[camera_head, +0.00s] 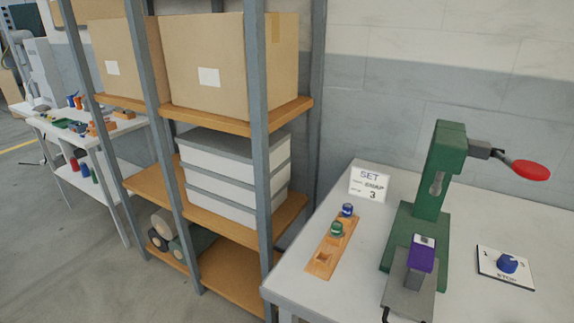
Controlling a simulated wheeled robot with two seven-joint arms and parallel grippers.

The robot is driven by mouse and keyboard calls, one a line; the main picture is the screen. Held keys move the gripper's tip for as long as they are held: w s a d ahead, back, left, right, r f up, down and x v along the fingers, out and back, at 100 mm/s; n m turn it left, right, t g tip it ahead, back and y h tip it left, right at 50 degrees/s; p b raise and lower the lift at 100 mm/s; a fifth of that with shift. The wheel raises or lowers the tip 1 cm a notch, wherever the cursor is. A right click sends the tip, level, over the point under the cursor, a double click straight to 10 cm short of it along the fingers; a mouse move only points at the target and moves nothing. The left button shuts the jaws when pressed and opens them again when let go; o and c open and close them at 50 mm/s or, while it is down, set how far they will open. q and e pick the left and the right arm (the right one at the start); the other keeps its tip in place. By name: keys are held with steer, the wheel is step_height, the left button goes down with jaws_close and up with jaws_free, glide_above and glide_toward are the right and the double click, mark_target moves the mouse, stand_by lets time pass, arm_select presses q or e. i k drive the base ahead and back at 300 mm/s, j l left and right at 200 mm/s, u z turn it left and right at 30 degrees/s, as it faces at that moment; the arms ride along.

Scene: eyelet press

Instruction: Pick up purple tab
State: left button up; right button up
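The purple tab (422,255) sits at the front of the green eyelet press (441,180), over a grey metal block (412,283) on its base. A small light-coloured piece shows at the tab's top edge. The press has a lever with a red knob reaching to the right. Neither of my grippers shows in the head view.
A wooden strip (318,264) with a blue piece (347,210) and a green piece (337,229) lies left of the press on the white table (297,284). A sign reading SET SNAP 3 (370,183) stands behind. A blue dial (507,263) is at right. Shelving (257,170) stands left.

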mark_target(421, 256)
steer(key=z, duration=1.05)
